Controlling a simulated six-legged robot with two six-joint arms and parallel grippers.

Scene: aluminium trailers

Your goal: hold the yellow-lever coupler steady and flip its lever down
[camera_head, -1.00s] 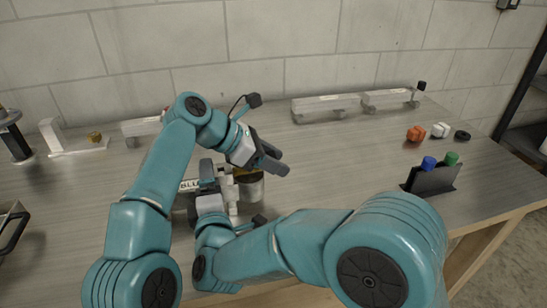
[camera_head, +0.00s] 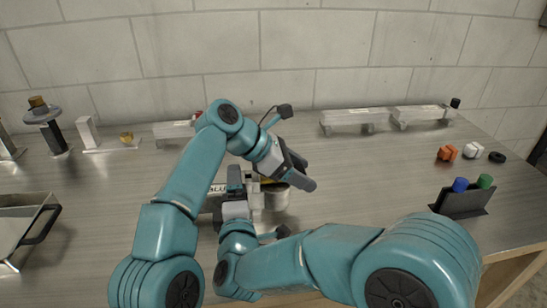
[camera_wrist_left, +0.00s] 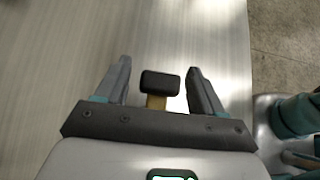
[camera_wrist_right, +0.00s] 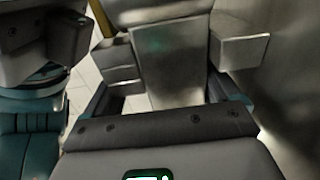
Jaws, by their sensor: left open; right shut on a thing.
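The coupler (camera_head: 278,199) is a silver metal piece on the bench, partly hidden behind my arms in the head view. A bit of its yellow lever (camera_head: 266,180) shows under my left gripper (camera_head: 300,172). In the left wrist view the lever's black grip (camera_wrist_left: 160,83) sits on a yellow stem between the two open fingers, apart from both. My right gripper (camera_head: 238,190) is at the coupler's left side. In the right wrist view its fingers are shut on the coupler's metal body (camera_wrist_right: 165,60); the exact contact is partly hidden.
A dark holder with blue and green markers (camera_head: 463,205) stands at the right, near orange and white small parts (camera_head: 447,152). A metal tray (camera_head: 20,222) is at the left. The bench middle right is clear.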

